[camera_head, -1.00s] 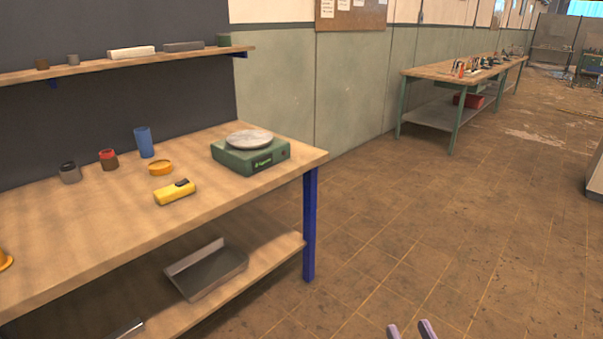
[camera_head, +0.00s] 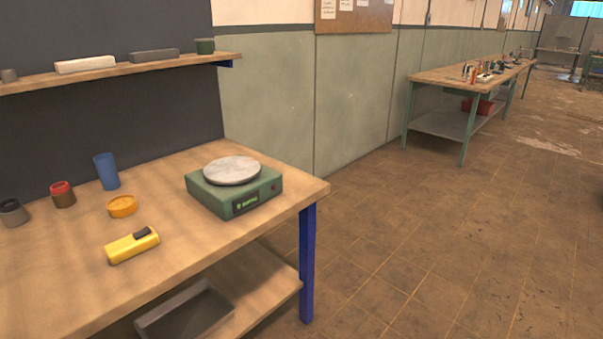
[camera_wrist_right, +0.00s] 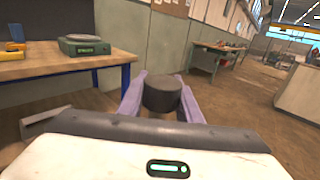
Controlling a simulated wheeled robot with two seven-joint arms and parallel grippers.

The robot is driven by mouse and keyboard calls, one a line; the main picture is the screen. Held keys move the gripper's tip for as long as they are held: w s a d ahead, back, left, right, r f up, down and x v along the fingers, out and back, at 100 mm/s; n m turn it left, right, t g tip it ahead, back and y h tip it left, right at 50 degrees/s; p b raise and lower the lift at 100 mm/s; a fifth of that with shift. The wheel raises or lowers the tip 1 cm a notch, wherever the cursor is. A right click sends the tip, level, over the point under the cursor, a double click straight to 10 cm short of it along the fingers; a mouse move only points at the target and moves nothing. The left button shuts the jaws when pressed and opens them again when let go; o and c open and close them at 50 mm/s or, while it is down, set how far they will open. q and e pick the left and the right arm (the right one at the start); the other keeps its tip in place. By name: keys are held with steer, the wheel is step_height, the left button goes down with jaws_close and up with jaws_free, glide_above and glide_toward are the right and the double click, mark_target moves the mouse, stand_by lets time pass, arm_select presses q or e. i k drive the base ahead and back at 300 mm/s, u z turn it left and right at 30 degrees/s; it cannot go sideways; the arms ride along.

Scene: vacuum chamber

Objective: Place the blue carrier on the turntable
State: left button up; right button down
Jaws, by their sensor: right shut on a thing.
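A blue cylinder (camera_head: 107,171), the only blue object that could be the carrier, stands upright on the wooden workbench (camera_head: 175,265). The turntable is a green box with a pale round plate (camera_head: 232,170), near the bench's right end; the plate is empty. Both also show in the right wrist view, the blue cylinder (camera_wrist_right: 16,33) at the left edge and the turntable (camera_wrist_right: 84,46) beside it. My right gripper (camera_wrist_right: 160,96) is shut on a dark grey cylinder (camera_wrist_right: 162,92), away from the bench over the floor. My left gripper is not in view.
A yellow device (camera_head: 132,246), an orange ring-shaped piece (camera_head: 122,206), a red-topped jar (camera_head: 62,195) and a grey jar (camera_head: 13,213) stand on the bench. A shelf (camera_head: 120,73) runs above. A metal tray (camera_head: 185,310) lies below. Floor to the right is clear.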

mark_target(232, 168)
steer(key=u, duration=0.4)
steer(key=i, duration=0.7)
steer(key=u, duration=0.5)
